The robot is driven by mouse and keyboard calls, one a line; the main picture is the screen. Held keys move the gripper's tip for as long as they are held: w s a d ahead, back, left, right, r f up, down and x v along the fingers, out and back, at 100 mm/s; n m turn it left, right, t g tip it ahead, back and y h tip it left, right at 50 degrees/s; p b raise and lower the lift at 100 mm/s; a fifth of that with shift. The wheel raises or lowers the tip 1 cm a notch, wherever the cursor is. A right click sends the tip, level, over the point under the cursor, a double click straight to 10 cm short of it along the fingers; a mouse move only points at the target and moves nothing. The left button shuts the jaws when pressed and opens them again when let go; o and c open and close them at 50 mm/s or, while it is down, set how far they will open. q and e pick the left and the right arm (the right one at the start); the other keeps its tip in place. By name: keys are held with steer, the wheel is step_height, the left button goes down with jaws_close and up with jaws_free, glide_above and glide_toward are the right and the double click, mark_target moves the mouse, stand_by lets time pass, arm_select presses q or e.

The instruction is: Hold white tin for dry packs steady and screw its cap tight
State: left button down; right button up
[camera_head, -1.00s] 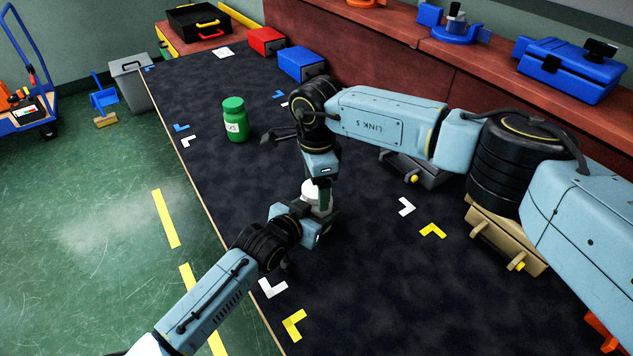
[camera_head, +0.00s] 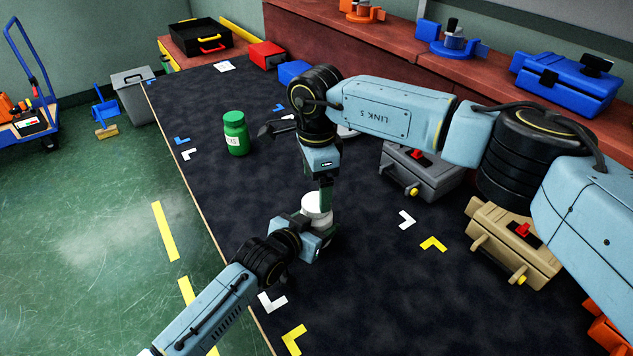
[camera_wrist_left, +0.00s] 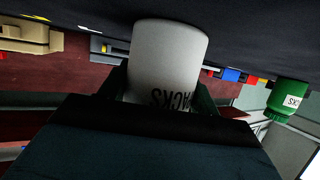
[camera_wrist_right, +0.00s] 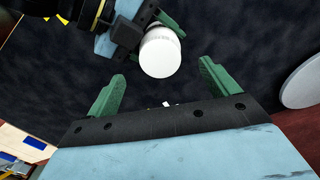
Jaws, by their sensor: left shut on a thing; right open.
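The white tin for dry packs (camera_head: 317,214) stands upright on the dark mat. My left gripper (camera_head: 314,228) is shut around its body from the near side. In the left wrist view the tin (camera_wrist_left: 168,62) sits between the fingers, with part of its black lettering showing. A smooth white top, which looks like the cap (camera_wrist_right: 160,52), shows in the right wrist view. Whether it is tight I cannot tell. My right gripper (camera_head: 325,190) points down just above the tin. Its fingers (camera_wrist_right: 160,78) are open and empty, apart from the cap in the right wrist view.
A green jar (camera_head: 236,134) stands on the mat to the left. A pale round disc (camera_wrist_right: 302,84) lies right of the right gripper. A grey case (camera_head: 428,172) and a tan case (camera_head: 512,243) stand to the right. The mat around the tin is mostly clear.

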steer(key=shift+o, duration=1.1)
step_height(320, 180, up, 12)
arm_select(q)
steer(key=shift+c, duration=1.3)
jaws_free()
steer(key=p+v, duration=0.3)
steer(key=v, duration=1)
steer(key=shift+s+p, duration=0.15)
steer(key=shift+p, duration=0.2)
arm_select(e)
step_height(320, 180, up, 4)
steer(key=shift+f, duration=0.15)
